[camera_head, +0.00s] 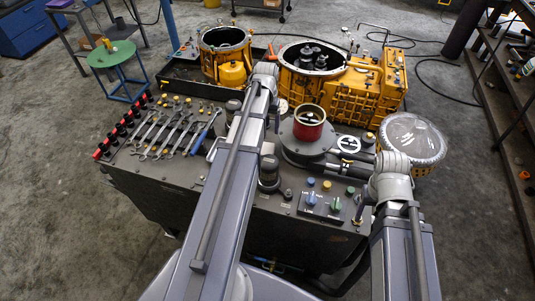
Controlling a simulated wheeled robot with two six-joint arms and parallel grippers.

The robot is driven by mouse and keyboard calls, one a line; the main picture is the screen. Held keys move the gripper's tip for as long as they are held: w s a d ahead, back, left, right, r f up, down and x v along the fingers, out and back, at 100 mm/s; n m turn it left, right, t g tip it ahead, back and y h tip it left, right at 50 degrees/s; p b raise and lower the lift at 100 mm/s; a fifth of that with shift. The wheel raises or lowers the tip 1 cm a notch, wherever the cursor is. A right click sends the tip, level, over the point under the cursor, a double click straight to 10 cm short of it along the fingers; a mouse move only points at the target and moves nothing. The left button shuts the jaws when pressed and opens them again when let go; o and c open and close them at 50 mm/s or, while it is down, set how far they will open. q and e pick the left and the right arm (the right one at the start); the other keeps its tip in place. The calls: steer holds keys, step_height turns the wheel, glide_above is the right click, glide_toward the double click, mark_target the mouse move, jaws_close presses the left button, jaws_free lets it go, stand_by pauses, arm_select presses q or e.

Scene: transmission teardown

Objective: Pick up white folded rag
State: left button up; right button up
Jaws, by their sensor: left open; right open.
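I cannot clearly make out the white folded rag. A small pale flat item (214,149) lies on the dark bench beside my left arm, which partly hides that area. I cannot tell if it is the rag. My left gripper (278,118) is over the middle of the bench, left of the red ring (309,118), small and mostly hidden by its wrist. My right gripper (362,215) is near the bench's right front edge, beside the switch panel, and is hard to make out. Both are open, with nothing seen in them.
Wrenches (168,132) and a red-and-black rack (122,126) fill the bench's left. Yellow housings (388,82) stand at the back. A clear-topped round drum (412,140) is at the right. A green stool (111,55) stands on the floor at far left.

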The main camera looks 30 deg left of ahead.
arm_select(q)
steer(key=b, duration=0.6)
glide_above(266, 152)
steer(key=f, duration=0.7)
steer(key=shift+w, duration=0.2)
steer(key=shift+f, duration=0.1)
step_height(266, 152, down, 6)
steer(key=b, duration=0.6)
steer(key=shift+f, duration=0.15)
steer(key=c, duration=1)
